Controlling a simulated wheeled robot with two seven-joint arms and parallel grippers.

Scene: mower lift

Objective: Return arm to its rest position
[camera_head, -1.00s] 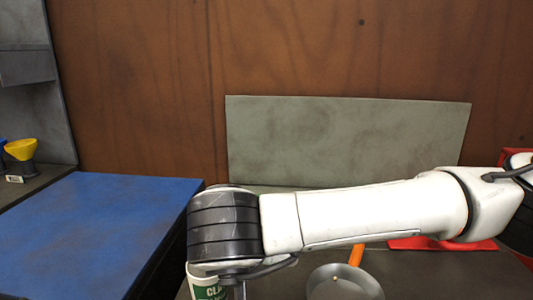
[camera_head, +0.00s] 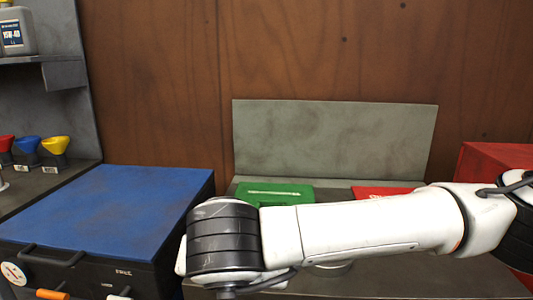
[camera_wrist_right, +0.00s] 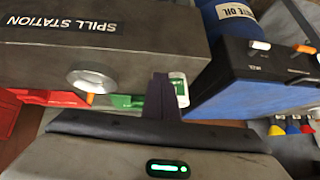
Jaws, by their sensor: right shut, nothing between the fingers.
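My right arm (camera_head: 360,232), white with a dark ribbed wrist (camera_head: 224,238), stretches in from the right across the head view, in front of the bench. Its gripper is out of sight there, at or below the lower edge. In the right wrist view the dark fingers of my right gripper (camera_wrist_right: 160,97) are together, with nothing held. Behind them are the grey spill station (camera_wrist_right: 95,55) and a small white-and-green container (camera_wrist_right: 179,88). I cannot tell whether the fingers touch either. My left gripper is in neither view.
A blue-topped black cabinet (camera_head: 110,205) stands left of my wrist. Red, blue and yellow funnels (camera_head: 55,145) stand on the left shelf. A green case (camera_head: 272,193) and a red case (camera_head: 385,192) lie behind my arm, below the grey panel (camera_head: 335,140). A blue oil drum (camera_wrist_right: 225,35) stands in the wrist view.

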